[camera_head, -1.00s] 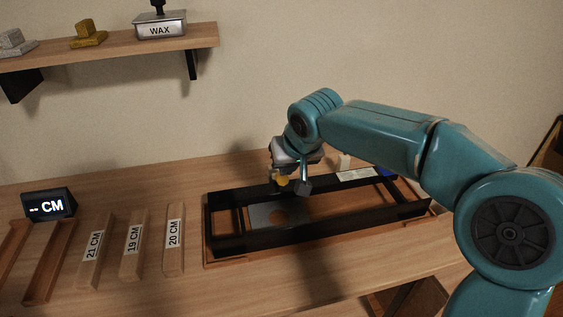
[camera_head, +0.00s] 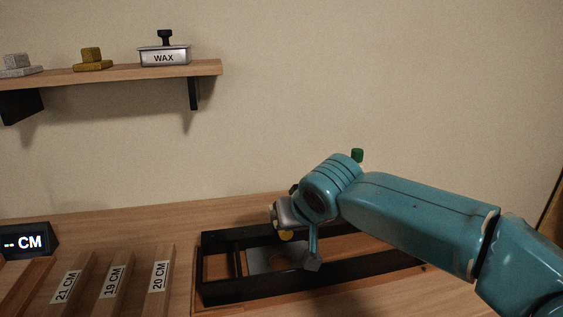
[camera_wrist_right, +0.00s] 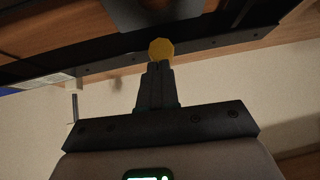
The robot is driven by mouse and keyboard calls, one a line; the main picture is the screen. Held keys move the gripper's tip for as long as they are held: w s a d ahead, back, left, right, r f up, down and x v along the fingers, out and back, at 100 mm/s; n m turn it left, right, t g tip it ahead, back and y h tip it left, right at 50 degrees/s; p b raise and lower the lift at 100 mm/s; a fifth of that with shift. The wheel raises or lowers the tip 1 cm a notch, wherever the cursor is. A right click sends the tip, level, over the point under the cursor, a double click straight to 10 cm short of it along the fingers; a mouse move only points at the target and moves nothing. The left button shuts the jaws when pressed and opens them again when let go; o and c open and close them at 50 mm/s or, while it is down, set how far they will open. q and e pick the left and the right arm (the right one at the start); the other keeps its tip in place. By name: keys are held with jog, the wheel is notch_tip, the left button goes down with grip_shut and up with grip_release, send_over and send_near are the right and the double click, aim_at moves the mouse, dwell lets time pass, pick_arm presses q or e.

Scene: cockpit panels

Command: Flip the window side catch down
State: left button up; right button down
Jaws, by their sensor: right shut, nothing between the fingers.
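A long black frame (camera_head: 222,292) with a wooden base lies on the bench, with a grey plate (camera_head: 262,258) inside it. My right gripper (camera_head: 284,228) is over the frame, its fingers mostly hidden by its own body. In the wrist view the right gripper (camera_wrist_right: 158,66) is shut and empty. A yellow knob (camera_wrist_right: 161,50) is right at its fingertips; I cannot tell whether they touch. The knob also shows under the gripper in the head view (camera_head: 286,236). No part is clearly recognisable as a window side catch. My left gripper is not in view.
Wooden blocks marked 21 CM (camera_head: 66,287), 19 CM (camera_head: 115,282) and 20 CM (camera_head: 159,277) lie left of the frame, near a CM display (camera_head: 25,241). A wall shelf (camera_head: 120,73) holds a WAX box (camera_head: 164,56).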

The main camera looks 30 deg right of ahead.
jog(key=shift+r, duration=0.1)
jog(key=w+d+r+p+v, duration=0.1)
jog(key=p+v, duration=0.3)
jog(key=v, duration=0.8)
jog(key=shift+s+r+p, duration=0.15)
jog(key=shift+r+p, duration=0.15)
jog(key=shift+p, duration=0.05)
